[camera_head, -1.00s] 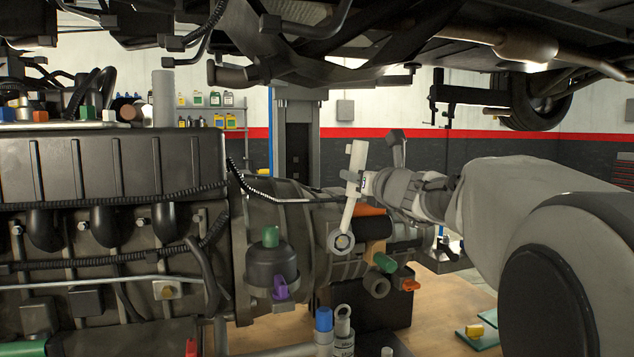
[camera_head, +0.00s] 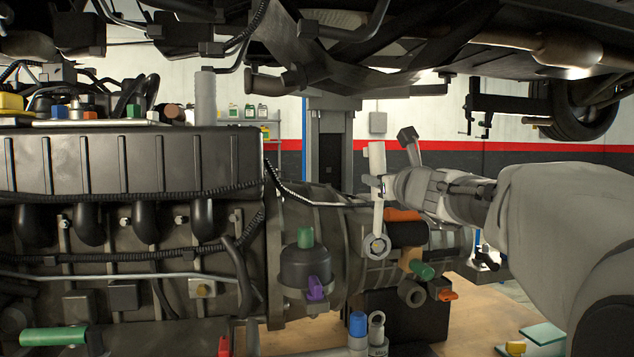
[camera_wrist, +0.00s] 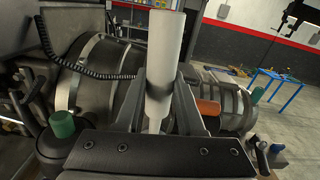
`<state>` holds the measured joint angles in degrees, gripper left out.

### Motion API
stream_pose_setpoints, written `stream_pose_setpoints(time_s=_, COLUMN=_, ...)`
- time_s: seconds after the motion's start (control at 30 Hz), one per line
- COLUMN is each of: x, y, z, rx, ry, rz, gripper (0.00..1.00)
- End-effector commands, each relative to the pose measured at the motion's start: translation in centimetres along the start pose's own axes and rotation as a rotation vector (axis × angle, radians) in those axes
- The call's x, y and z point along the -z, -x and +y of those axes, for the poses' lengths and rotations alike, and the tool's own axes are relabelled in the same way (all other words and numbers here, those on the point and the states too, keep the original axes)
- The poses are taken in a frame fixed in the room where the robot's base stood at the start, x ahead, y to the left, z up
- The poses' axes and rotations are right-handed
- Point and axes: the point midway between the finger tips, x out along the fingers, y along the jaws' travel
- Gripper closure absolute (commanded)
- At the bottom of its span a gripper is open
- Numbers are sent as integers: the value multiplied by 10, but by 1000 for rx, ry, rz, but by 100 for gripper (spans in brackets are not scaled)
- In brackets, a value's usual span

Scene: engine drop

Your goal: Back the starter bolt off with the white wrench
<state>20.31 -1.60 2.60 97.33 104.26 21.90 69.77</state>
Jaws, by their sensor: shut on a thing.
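The white wrench (camera_head: 377,207) stands nearly upright at the right part of the engine. Its lower ring end surrounds or covers a bolt head (camera_head: 377,246); I cannot tell how fully it is seated. My gripper (camera_head: 383,188) is shut on the wrench's upper shaft, reaching in from the right. In the wrist view the white handle (camera_wrist: 165,60) rises between my two fingers (camera_wrist: 161,105), and its lower end is hidden behind the gripper body. The starter (camera_head: 407,235) is a dark cylinder beside the ring end, with an orange part above it.
The engine block (camera_head: 130,170) fills the left. A green-capped canister (camera_head: 305,262) with a purple connector sits left of the wrench. Green and orange plugs (camera_head: 422,271) lie close at lower right. The car underbody (camera_head: 400,50) hangs overhead. Bottles (camera_head: 358,325) stand below.

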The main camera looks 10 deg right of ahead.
Motion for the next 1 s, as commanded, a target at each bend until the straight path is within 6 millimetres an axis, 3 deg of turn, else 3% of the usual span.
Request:
stream_pose_setpoints(time_s=0.37, x=-2, y=2, z=0, rx=0, ry=2, rz=-2, gripper=100)
stream_pose_setpoints(time_s=1.0, x=-2, y=46, z=1, rx=0, ry=0, rz=-3, gripper=100)
